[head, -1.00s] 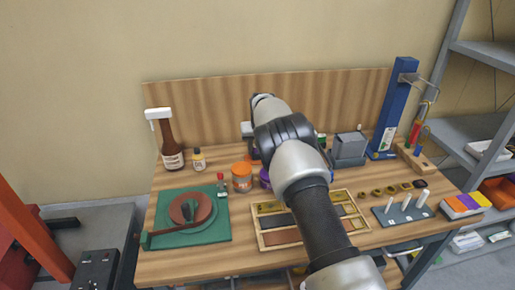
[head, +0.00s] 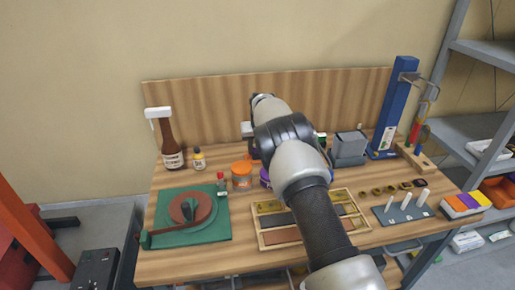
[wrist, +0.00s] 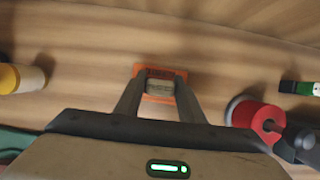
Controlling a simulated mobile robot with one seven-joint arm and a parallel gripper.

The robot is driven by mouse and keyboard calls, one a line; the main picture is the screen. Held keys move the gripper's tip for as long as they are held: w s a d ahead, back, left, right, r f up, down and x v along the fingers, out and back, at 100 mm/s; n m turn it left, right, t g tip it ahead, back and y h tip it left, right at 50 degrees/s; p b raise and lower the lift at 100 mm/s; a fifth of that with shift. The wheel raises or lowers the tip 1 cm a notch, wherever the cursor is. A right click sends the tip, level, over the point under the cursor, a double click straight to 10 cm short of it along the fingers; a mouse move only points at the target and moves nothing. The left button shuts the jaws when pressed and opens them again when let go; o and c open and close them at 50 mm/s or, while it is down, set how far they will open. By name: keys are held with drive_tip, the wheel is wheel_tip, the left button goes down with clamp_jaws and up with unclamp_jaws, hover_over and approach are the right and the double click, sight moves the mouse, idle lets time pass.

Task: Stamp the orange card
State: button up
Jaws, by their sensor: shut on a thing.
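In the wrist view the orange card (wrist: 183,74) lies flat on the wooden bench, below and just beyond my fingertips. My gripper (wrist: 160,93) is over the card, its fingers shut on a small pale block (wrist: 160,86), which looks like the stamp. The block covers the middle of the card, and orange shows around it. I cannot tell whether the block touches the card. In the head view my arm hides the card, the fingertips and the block.
A yellow-capped bottle (wrist: 22,78) stands left in the wrist view. A red round object (wrist: 252,115) and a green-and-black item (wrist: 300,88) are at the right. In the head view, a sectioned wooden tray (head: 268,239) and a green mat (head: 165,235) lie nearer the front.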

drive_tip(key=shift+r+p, duration=1.9)
drive_tip(key=shift+r, duration=1.55)
